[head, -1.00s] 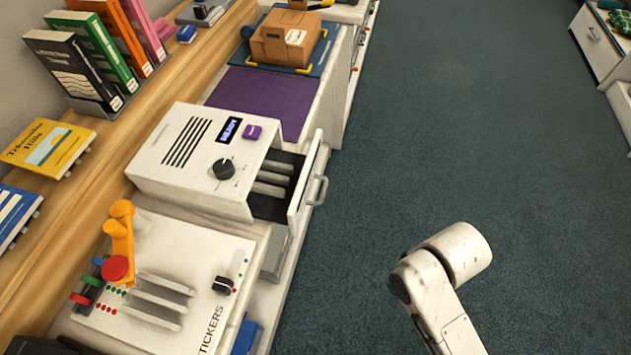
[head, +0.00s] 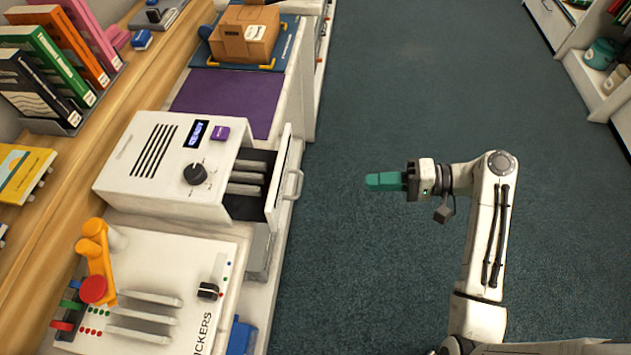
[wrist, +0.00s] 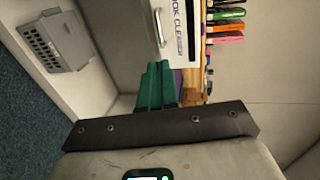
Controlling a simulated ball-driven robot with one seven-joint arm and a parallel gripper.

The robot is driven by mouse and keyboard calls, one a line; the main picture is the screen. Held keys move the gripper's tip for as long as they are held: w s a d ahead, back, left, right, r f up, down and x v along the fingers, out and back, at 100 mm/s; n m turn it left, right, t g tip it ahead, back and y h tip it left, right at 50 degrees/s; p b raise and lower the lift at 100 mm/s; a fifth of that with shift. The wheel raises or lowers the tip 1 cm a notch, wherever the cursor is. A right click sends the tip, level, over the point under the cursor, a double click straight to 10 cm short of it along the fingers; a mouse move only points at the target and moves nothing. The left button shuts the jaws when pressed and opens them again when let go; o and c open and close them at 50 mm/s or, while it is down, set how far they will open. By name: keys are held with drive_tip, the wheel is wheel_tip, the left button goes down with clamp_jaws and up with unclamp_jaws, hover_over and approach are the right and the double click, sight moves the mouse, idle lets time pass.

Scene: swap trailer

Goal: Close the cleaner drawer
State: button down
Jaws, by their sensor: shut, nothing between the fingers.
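The book cleaner (head: 165,160) is a white box with a black knob, a small display and a purple button, on the counter at left in the head view. Its drawer (head: 284,176) stands pulled out to the right, showing grey slats inside and a handle (head: 292,184) on its front. The fingers also show in the wrist view (wrist: 157,75), pointing toward the drawer front.
A sticker machine (head: 150,285) with an orange lever stands nearer than the cleaner. A purple mat (head: 228,98) and a cardboard box (head: 245,35) lie beyond it. Books (head: 60,60) line the wooden shelf. Open floor (head: 380,80) lies right of the counter.

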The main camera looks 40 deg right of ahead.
drive_tip(key=p, duration=0.2)
approach(285, 179)
drive_tip(key=w+a+f, duration=0.2)
drive_tip(key=f, duration=0.1)
drive_tip(key=shift+a, duration=0.1)
drive_tip(key=shift+w, duration=0.1)
drive_tip(key=x, duration=0.2)
drive_tip(key=r+x, duration=0.1)
drive_tip(key=x, duration=0.5)
drive_tip(key=shift+w+a+r, duration=0.1)
drive_tip(key=shift+w+r, duration=0.05)
drive_tip(key=shift+r, duration=0.2)
drive_tip(key=shift+w+a, duration=0.25)
drive_tip(key=shift+r, duration=0.1)
drive_tip(key=shift+a+r, duration=0.1)
